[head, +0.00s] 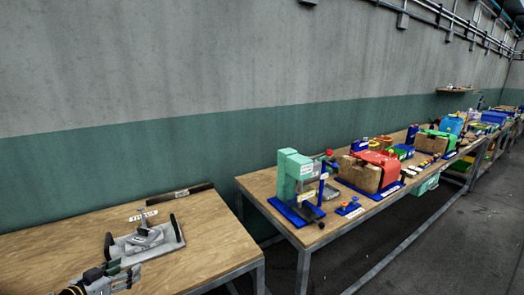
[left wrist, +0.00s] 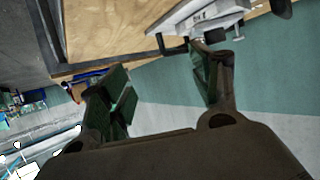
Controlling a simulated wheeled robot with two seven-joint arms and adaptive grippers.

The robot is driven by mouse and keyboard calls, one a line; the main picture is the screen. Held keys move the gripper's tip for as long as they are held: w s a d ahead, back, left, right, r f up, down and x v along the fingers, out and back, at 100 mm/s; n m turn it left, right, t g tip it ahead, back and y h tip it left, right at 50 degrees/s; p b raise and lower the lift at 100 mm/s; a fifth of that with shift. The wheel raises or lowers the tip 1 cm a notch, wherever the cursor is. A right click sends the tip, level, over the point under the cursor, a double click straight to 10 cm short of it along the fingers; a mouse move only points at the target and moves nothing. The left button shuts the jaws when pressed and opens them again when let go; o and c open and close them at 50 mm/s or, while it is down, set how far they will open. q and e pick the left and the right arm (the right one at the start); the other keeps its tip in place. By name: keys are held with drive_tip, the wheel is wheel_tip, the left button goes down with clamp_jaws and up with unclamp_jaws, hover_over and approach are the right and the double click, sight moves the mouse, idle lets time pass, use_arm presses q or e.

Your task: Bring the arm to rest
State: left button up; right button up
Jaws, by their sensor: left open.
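My left gripper (head: 116,277) is at the lower left of the head view, over the front part of the near wooden table (head: 205,232). In the left wrist view its two dark green fingers (left wrist: 165,88) are spread apart with nothing between them. A grey tray-like fixture (head: 175,243) with black handles and a light grey block (head: 145,236) stands on the table just beyond the gripper. Part of the grey fixture (left wrist: 190,15) also shows at the top of the left wrist view. My right gripper is in neither view.
A mint-green press (head: 289,172) on a blue base stands on a second table to the right, past a gap. A dark bar (head: 180,193) lies at the near table's back edge. The table's right part is clear.

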use_arm(q)
drive_tip(key=s+d+f+g, duration=0.4)
drive_tip(key=s+d+f, duration=0.4)
drive_tip(key=d+f, duration=0.2)
drive_tip(key=s+d+f+g+y, duration=0.25)
drive_tip(key=s+d+g, duration=0.25)
drive_tip(key=s+d, duration=0.7)
drive_tip(key=s+a+f+g, duration=0.1)
drive_tip(key=s+f, duration=0.1)
drive_tip(key=f, duration=1.4)
drive_tip(key=s+a+f, duration=0.2)
drive_tip(key=f, duration=1.4)
drive_tip(key=s+a+f, duration=0.2)
drive_tip(key=s+f, duration=0.8)
drive_tip(key=s, duration=0.1)
drive_tip(key=s+a+f+g, duration=0.1)
drive_tip(key=s+a+f, duration=0.1)
drive_tip(key=s+f, duration=0.8)
drive_tip(key=shift+s+a+g+y, duration=0.3)
drive_tip(key=shift+s+y, duration=0.15)
drive_tip(key=shift+s, duration=0.1)
drive_tip(key=shift+f, duration=0.1)
